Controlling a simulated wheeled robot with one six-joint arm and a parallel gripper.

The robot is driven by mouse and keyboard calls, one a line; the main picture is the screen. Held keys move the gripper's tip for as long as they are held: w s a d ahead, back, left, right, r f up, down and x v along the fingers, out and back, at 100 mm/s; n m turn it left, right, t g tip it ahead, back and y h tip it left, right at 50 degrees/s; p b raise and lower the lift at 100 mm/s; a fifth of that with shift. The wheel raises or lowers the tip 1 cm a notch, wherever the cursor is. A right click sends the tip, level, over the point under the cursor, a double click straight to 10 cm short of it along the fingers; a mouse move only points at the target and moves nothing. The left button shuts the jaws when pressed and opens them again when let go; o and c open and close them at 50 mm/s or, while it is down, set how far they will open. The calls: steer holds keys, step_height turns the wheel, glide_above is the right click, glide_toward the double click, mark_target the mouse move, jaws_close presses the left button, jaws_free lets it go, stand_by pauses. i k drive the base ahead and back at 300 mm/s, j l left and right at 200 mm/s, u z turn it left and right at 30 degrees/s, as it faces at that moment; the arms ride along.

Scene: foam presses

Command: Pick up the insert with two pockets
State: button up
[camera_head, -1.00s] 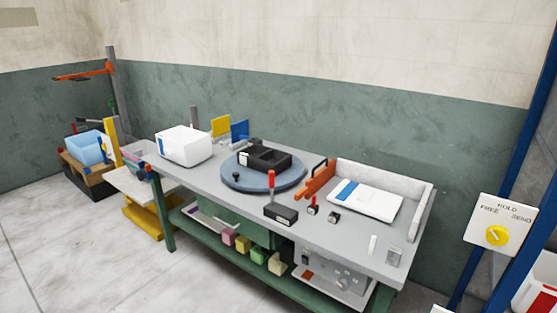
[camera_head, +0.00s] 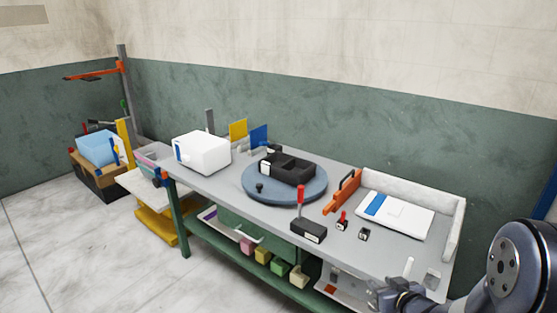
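A black insert (camera_head: 287,168) with open pockets in its top lies on a blue round turntable (camera_head: 255,196) on the workbench. It looks to have two pockets, but it is small in view and I cannot be certain. My gripper (camera_head: 388,296) is at the bottom right, in front of the bench's near right end, well apart from the insert. It is small and dark, and I cannot see whether its fingers are apart.
A white box (camera_head: 202,152) stands left of the turntable. A black block with a red lever (camera_head: 308,230), an orange tool (camera_head: 343,192) and a white-and-blue flat case (camera_head: 395,214) are to its right. Yellow (camera_head: 238,129) and blue (camera_head: 259,136) panels stand behind.

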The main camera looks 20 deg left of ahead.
mark_target(287, 168)
steer(key=i+j+u, duration=0.2)
steer(key=j+u, duration=0.25)
steer(key=i+j+u, duration=0.2)
steer(key=u, duration=0.2)
steer(key=i+j+u, duration=0.25)
steer(key=u, duration=0.2)
steer(key=i+j+u, duration=0.1)
steer(key=i+u, duration=0.2)
steer(key=u, duration=0.15)
steer(key=i+j+z, duration=0.15)
steer(key=i, duration=0.4)
steer(key=i+j+z, duration=0.2)
steer(key=i, duration=0.3)
steer(key=i+j+z, duration=0.1)
steer(key=z, duration=0.35)
steer(key=i+j+z, duration=0.2)
steer(key=z, duration=0.25)
steer(key=i+j+z, duration=0.2)
steer(key=z, duration=0.25)
steer(key=j+z, duration=0.3)
steer(key=z, duration=0.15)
steer(key=i+j+z, duration=0.1)
steer(key=j+z, duration=1.05)
steer(key=j, duration=0.1)
